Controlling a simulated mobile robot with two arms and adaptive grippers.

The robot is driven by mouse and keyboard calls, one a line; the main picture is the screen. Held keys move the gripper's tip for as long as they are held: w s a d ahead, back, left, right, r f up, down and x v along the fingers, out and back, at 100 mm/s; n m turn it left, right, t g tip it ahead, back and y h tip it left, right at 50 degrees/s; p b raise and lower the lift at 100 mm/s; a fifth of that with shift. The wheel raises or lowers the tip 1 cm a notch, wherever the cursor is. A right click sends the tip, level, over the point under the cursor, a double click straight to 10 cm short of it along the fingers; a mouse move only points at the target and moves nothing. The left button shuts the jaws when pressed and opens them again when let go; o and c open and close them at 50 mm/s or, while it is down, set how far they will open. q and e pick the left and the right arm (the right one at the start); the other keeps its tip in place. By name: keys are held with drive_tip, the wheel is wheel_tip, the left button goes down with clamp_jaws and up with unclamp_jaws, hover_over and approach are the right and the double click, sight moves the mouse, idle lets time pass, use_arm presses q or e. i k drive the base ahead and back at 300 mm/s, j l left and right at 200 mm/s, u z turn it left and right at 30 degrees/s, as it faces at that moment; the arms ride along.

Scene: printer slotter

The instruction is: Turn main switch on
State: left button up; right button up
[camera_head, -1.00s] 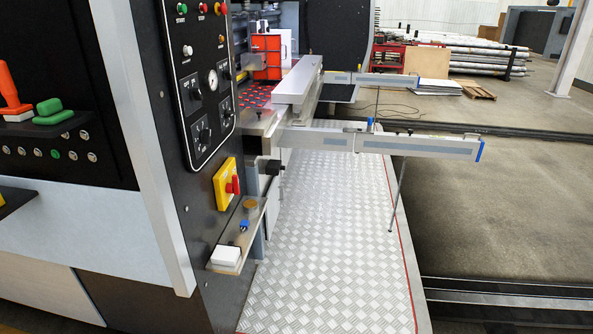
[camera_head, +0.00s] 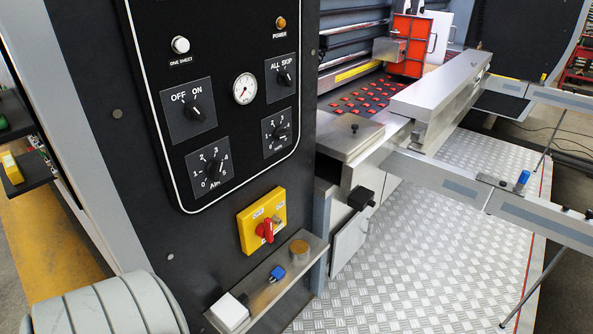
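The main switch is a red rotary knob (camera_head: 265,230) on a yellow plate (camera_head: 249,240). A rounded grey part of mine, seemingly an arm link, shows at the bottom left. Neither gripper is in view, and nothing touches the knob.
A metal shelf (camera_head: 285,297) juts out below the switch, holding a white block (camera_head: 229,312), a blue piece (camera_head: 277,273) and a brass disc (camera_head: 299,247). A control panel (camera_head: 220,140) with dials is above. Metal rails (camera_head: 420,170) extend rightward over the checkered plate floor (camera_head: 430,280).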

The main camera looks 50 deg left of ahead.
sight(265, 229)
drive_tip(key=i+u, duration=0.3)
drive_tip(key=u, duration=0.15)
drive_tip(key=i+l+u, duration=0.25)
drive_tip(key=u, duration=0.15)
drive_tip(key=i+l+u, duration=0.25)
drive_tip(key=u, duration=0.2)
drive_tip(key=i+l+u, duration=0.25)
drive_tip(key=u, duration=0.2)
drive_tip(key=l, duration=0.1)
